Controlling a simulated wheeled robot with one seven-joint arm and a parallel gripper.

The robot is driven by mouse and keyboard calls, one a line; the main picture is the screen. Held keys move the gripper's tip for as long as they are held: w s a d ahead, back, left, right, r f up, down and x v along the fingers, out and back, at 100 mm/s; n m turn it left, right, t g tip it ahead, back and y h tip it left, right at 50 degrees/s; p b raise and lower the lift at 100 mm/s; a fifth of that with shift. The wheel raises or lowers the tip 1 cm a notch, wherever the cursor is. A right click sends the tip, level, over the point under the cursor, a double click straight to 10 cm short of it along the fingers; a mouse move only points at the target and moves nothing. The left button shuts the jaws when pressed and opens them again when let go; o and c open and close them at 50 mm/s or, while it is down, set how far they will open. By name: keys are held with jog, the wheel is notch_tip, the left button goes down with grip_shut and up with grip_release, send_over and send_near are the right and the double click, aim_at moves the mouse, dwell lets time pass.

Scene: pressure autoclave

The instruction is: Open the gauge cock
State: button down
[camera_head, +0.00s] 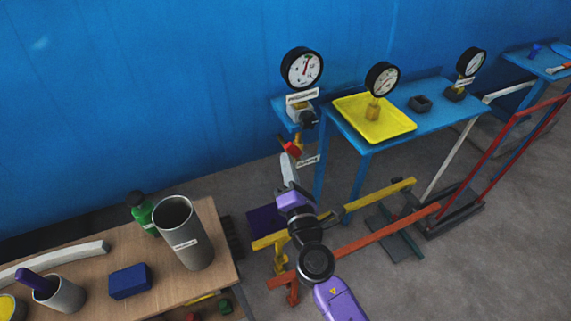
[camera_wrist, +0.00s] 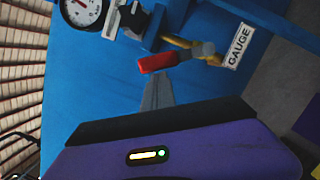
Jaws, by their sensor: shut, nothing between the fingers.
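The gauge cock has a red lever handle (camera_head: 292,149) below the left pressure gauge (camera_head: 302,68). In the wrist view the red handle (camera_wrist: 157,63) lies nearly level, tilting slightly up to the right, where it meets a grey end of the brass cock body (camera_wrist: 180,42). A white tag reading "GAUGE" (camera_wrist: 240,46) hangs beside it. My gripper (camera_head: 287,158) is shut and empty, just below the red handle. Its grey fingers (camera_wrist: 157,82) point at the handle with a small gap seeming to show; contact cannot be told for sure.
A blue table (camera_head: 440,117) holds a yellow tray (camera_head: 401,122) with a second gauge (camera_head: 382,79). A wooden bench (camera_head: 105,275) with a grey cylinder (camera_head: 190,245) stands at the left. Yellow (camera_head: 395,190) and orange (camera_head: 350,242) rails run low beside my arm. A blue wall is behind.

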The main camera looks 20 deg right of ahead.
aim_at(296, 147)
jog(key=shift+d+r+m+p, duration=0.5)
jog(key=shift+r+m+p, duration=0.3)
jog(key=shift+r+m, duration=0.1)
jog(key=m+p, duration=0.1)
jog(key=d+r+m+g+p, duration=0.1)
jog(key=shift+d+m, duration=0.25)
jog(key=shift+m, duration=0.05)
jog(key=shift+d+r+m+p, duration=0.25)
jog(key=shift+d+m+p, duration=0.25)
jog(key=shift+m, duration=0.2)
jog(key=shift+d+g+p, duration=0.3)
jog(key=shift+d, duration=0.2)
jog(key=shift+d+r, duration=0.1)
